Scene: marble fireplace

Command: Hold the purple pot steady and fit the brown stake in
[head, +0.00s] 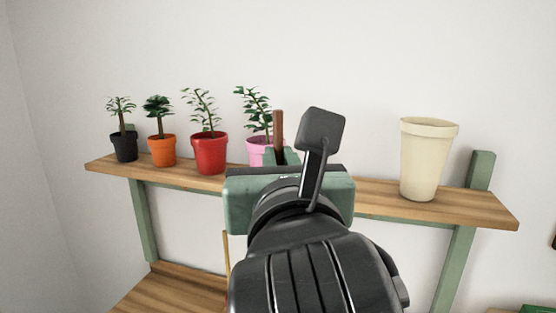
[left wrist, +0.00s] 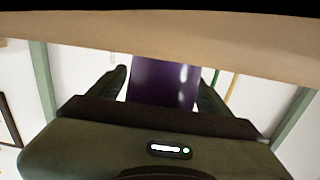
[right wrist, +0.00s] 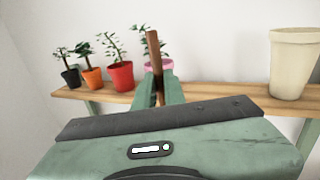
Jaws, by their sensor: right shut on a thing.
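My right gripper (head: 280,155) is shut on the brown stake (head: 278,128), which stands nearly upright above its fingers. The stake also shows in the right wrist view (right wrist: 153,52); its lower part is hidden between the fingers. The purple pot (left wrist: 164,82) shows only in the left wrist view, between the spread fingers of my left gripper (left wrist: 163,85). Its upper part is hidden behind a pale band across the picture. I cannot tell whether both fingers press on the pot. The pot and left gripper are not visible in the head view.
A wooden shelf (head: 480,206) on green posts runs along the wall. Black (head: 125,147), orange (head: 161,151), red (head: 208,147) and pink (head: 257,150) potted plants stand on it. A tall cream pot (head: 425,160) stands at the right. A lower wooden surface (head: 165,294) shows at the lower left.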

